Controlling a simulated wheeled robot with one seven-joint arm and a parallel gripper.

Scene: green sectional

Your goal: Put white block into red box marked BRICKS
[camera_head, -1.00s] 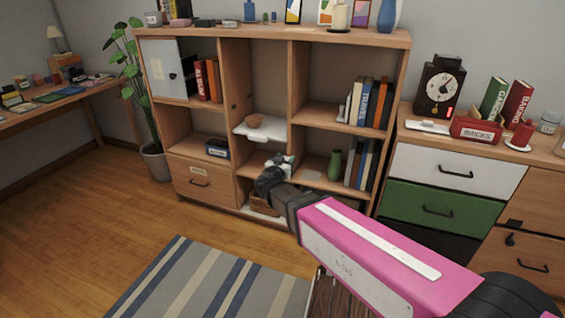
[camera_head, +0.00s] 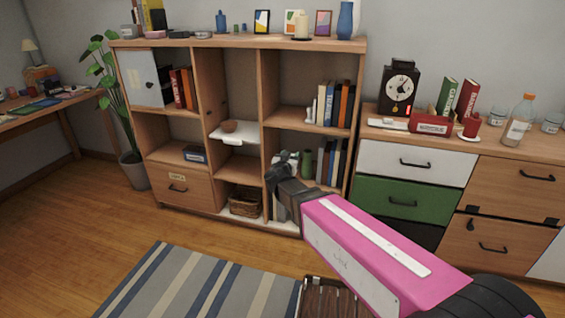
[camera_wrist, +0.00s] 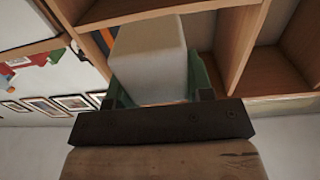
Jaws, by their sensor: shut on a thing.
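The white block (camera_wrist: 150,55) fills the upper middle of the wrist view. My gripper (camera_wrist: 158,88) is shut on it, with a finger at each side. In the head view my gripper (camera_head: 284,163) is in front of the lower middle of the shelf unit, and I cannot clearly make out the block there. The red box (camera_head: 432,124) with the white label stands on top of the drawer cabinet at the right, apart from my gripper and to its right.
The shelf unit (camera_head: 190,137) is at the left. A striped rug (camera_head: 205,285) lies on open wooden floor.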

